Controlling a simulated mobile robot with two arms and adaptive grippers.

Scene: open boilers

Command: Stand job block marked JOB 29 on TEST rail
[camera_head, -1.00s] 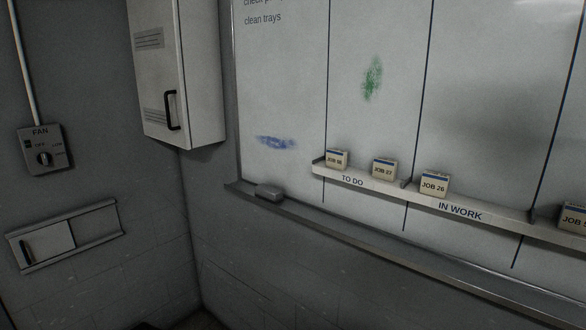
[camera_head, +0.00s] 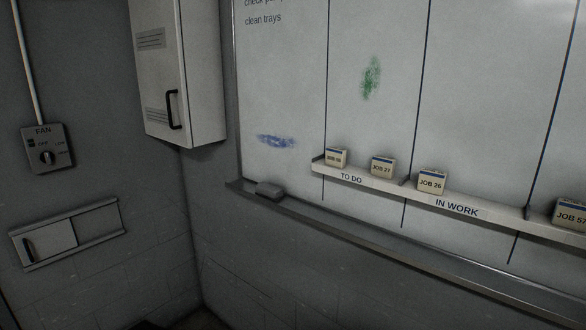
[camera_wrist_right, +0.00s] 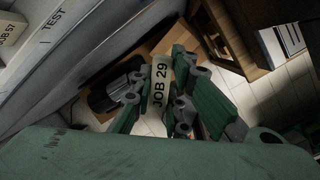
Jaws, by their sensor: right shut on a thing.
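The job block marked JOB 29 (camera_wrist_right: 159,82) is a small cream block in the right wrist view. My right gripper (camera_wrist_right: 158,92) is shut on it, with green and grey fingers on both sides. The TEST rail (camera_wrist_right: 52,28) shows at the upper left of that view, apart from the held block. The TEST label is not in the head view. Neither gripper shows in the head view.
In the head view, block JOB 27 (camera_head: 382,166) and another block (camera_head: 336,157) stand on the TO DO rail (camera_head: 350,177). JOB 26 (camera_head: 432,181) stands on the IN WORK rail (camera_head: 480,212), JOB 57 (camera_head: 570,216) farther right. An eraser (camera_head: 269,190) lies on the lower tray.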

